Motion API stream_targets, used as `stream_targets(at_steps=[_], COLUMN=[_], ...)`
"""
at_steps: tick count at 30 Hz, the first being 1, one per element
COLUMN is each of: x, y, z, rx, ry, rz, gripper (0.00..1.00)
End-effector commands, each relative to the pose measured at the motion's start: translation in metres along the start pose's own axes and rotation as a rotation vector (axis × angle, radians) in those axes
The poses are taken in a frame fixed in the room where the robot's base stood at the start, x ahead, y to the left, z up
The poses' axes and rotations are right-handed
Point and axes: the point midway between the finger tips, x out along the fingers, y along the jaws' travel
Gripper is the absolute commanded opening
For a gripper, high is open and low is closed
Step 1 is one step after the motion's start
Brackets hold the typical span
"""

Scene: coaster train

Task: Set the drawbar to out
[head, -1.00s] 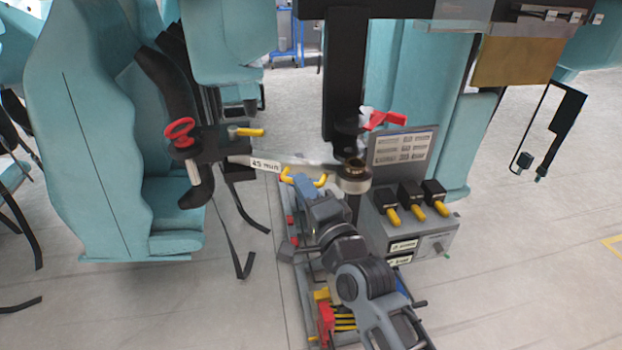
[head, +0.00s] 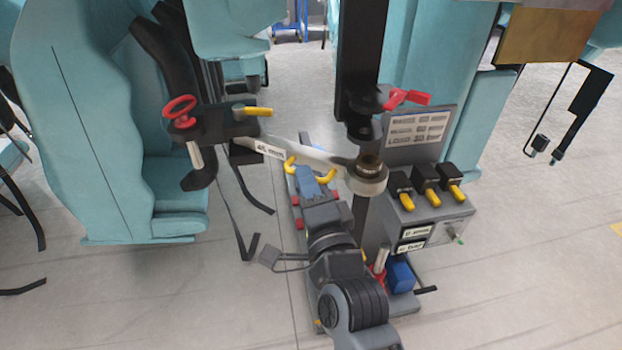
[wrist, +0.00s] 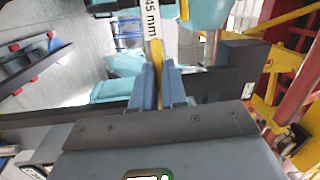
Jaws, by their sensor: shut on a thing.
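The drawbar (head: 310,155) is a pale metal bar with a "45 mm" label, seen in the head view. It runs from the dark coupling (head: 215,130) at left to a ring (head: 367,180) around the post at right, sloping down to the right. A yellow handle (head: 291,163) sits on the bar. My gripper (head: 308,174) comes up from below and is shut on this handle. In the wrist view, my gripper (wrist: 160,88) has its blue-grey fingers around a yellow strip, below the drawbar label (wrist: 152,18). The exact finger contact is partly hidden.
A red handwheel (head: 180,110) and a yellow lever (head: 257,112) sit on the coupling. A red lever (head: 407,97) is on the post. A control box (head: 435,215) with yellow-ended switches stands right of my arm. Teal seats (head: 90,120) stand at left; open floor lies in front.

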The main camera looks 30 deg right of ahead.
Motion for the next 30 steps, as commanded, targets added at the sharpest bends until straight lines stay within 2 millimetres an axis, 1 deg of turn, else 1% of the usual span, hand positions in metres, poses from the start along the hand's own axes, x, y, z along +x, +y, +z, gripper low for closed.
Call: stream_targets(at_steps=[3,14,15,23,30], x=[-0.0012,-0.0015,-0.0015,-0.0016,-0.0023], y=[-0.0030,-0.0037,-0.0038,-0.0023,-0.0013], z=[0.0033,0.0038,0.0039,0.0028,0.0025], rx=[-0.001,-0.001,-0.001,-0.001,0.000], ry=[-0.002,-0.002,-0.003,0.000,0.000], rz=[-0.004,-0.005,-0.005,-0.003,-0.001], gripper=[0.00,0.00,0.14,0.38,0.38])
